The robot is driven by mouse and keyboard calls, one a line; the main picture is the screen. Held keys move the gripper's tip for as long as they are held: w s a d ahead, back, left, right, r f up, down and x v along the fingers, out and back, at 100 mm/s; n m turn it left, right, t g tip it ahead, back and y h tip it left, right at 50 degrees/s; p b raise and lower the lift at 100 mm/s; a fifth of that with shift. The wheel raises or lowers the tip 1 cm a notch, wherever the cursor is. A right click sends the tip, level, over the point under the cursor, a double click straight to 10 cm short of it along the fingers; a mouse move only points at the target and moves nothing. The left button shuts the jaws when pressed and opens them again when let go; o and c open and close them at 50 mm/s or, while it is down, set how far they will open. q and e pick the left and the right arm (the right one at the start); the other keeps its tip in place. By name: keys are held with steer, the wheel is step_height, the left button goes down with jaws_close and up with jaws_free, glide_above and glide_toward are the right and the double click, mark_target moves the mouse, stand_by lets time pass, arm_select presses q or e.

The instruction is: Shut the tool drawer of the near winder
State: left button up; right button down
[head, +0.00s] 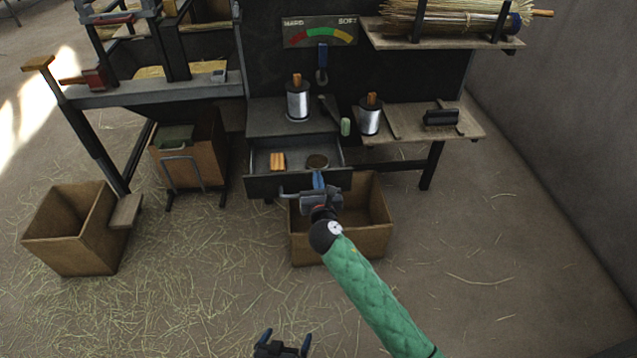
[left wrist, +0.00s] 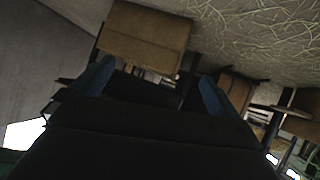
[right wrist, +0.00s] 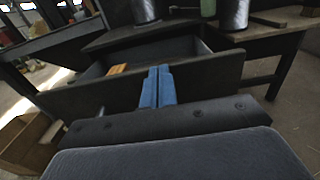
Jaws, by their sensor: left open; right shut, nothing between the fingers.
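The tool drawer (head: 265,186) of the near winder is pulled out below a dark cabinet top. Inside it lie an orange block (head: 277,161) and a round brown item (head: 317,160). A bar handle shows at the left of its front. My right gripper (head: 319,180) is shut and empty, its blue fingertips at the right part of the drawer front. In the right wrist view the shut fingers (right wrist: 157,87) overlap the drawer front (right wrist: 205,80); I cannot tell if they touch it. My left gripper (head: 283,342) is open and empty, low and well away from the drawer.
A wooden box (head: 370,211) stands on the floor below the drawer, behind my right arm. Two silver spools (head: 298,102) (head: 369,116) stand above. Another box (head: 75,230) stands at left. The floor at right is clear.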

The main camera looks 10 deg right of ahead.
steer(key=w, duration=0.1)
steer(key=w+p, duration=0.1)
steer(key=w, duration=0.2)
steer(key=shift+w+r, duration=0.1)
steer(key=shift+r, duration=0.15)
arm_select(q)
steer(key=s+f+g+p, duration=0.1)
steer(key=s+f+g, duration=0.2)
steer(key=s+f, duration=0.2)
steer(key=shift+s+a+f+y, duration=0.3)
steer(key=shift+s+a, duration=0.1)
steer(key=shift+s, duration=0.6)
arm_select(e)
steer(key=w, duration=0.7)
steer(key=shift+w+f, duration=0.2)
steer(key=shift+w, duration=0.15)
arm_select(q)
steer(key=shift+r+p, duration=0.1)
steer(key=shift+p, duration=0.2)
